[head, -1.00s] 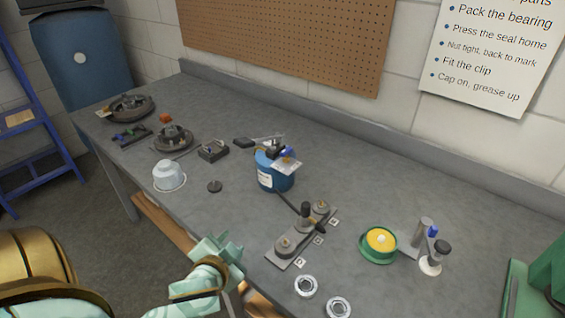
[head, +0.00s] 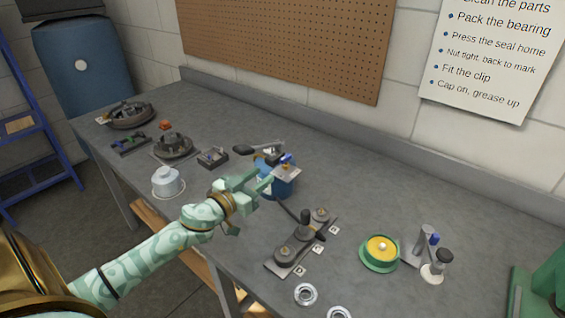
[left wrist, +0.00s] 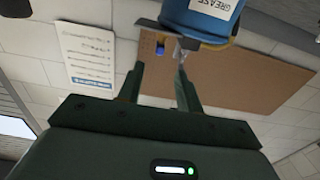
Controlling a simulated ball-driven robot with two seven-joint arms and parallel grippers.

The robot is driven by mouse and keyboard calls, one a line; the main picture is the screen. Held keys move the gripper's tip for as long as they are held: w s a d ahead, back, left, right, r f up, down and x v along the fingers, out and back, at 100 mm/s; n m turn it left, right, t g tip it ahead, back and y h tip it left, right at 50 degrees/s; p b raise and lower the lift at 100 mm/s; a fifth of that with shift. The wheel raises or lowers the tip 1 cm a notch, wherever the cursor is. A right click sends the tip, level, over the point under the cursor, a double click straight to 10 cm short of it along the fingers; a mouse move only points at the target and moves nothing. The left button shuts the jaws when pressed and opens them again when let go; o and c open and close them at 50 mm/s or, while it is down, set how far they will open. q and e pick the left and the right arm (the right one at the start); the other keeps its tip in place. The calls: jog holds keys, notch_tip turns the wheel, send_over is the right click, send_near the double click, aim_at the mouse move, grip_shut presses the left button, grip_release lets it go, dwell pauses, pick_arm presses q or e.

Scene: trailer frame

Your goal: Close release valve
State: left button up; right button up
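A blue grease pot (head: 284,182) stands mid-bench, with a pale plate, a lever and a small blue knob (head: 286,158) on its top. I cannot tell for sure which part is the release valve. My left gripper (head: 263,183) is at the pot's near left side and hides part of it. In the left wrist view its two fingers (left wrist: 160,68) are apart with nothing held. There the pot (left wrist: 203,15) shows at the top, with a metal part beside the right fingertip and a small blue part (left wrist: 160,49) in line with the gap. My right gripper is out of view.
A grey fixture with dark knobs (head: 284,258) lies right of the gripper. A green dish with yellow contents (head: 380,263) and a small stand with a blue part (head: 418,247) are further right. A pale lidded pot (head: 167,182) and dark hub parts (head: 174,145) lie left.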

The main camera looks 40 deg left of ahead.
aim_at(281, 162)
pick_arm(q)
jog(key=w, duration=0.6)
jog(key=w+b, duration=0.1)
jog(key=w, duration=0.2)
jog(key=shift+w+d, duration=0.35)
jog(key=shift+d, duration=0.05)
grip_shut()
